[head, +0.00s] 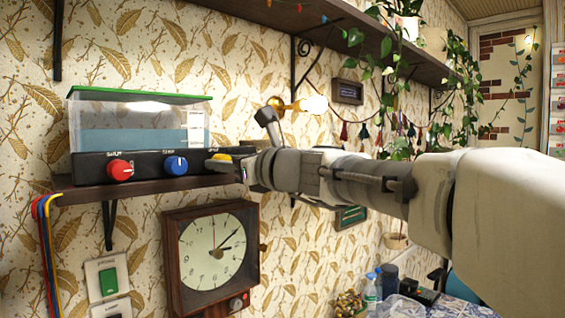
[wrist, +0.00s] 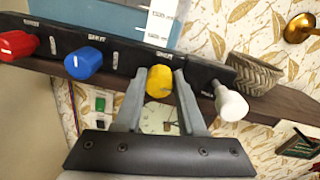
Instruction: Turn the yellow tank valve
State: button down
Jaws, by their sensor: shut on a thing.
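The yellow valve knob (wrist: 159,82) sits on the front of a black panel below the water tank, between a blue knob and a white knob. In the wrist view my gripper (wrist: 160,88) has one finger on each side of the yellow knob and is shut on it. In the head view my gripper (head: 222,163) reaches the panel from the right and covers most of the yellow knob (head: 220,156). The clear tank (head: 140,117) has a green lid and holds blue water.
A red knob (wrist: 18,45) and a blue knob (wrist: 83,62) are left of the yellow one; a white knob (wrist: 231,103) is close on its right. The tank stands on a dark shelf (head: 140,187). A wall clock (head: 212,254) hangs below, and a lit lamp (head: 312,104) is right of the tank.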

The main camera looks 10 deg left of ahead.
jog(key=shift+f+n+b, duration=0.1)
jog(key=shift+n+b, duration=0.25)
jog(key=shift+n, duration=0.05)
jog(key=n+b, duration=0.2)
jog(key=n, duration=0.1)
jog(key=shift+f, duration=0.1)
jog(key=n+b, duration=0.3)
jog(key=n, duration=0.2)
jog(key=n+b, duration=0.2)
jog(key=n, duration=0.2)
jog(key=shift+n+h+b, duration=0.3)
jog(key=shift+b, duration=0.1)
jog(key=n+b, duration=0.2)
jog(key=n, duration=0.1)
jog(key=shift+a+n, duration=0.1)
jog(key=shift+n, duration=0.6)
jog(key=c, duration=0.5)
grip_release()
jog(key=shift+s, duration=0.1)
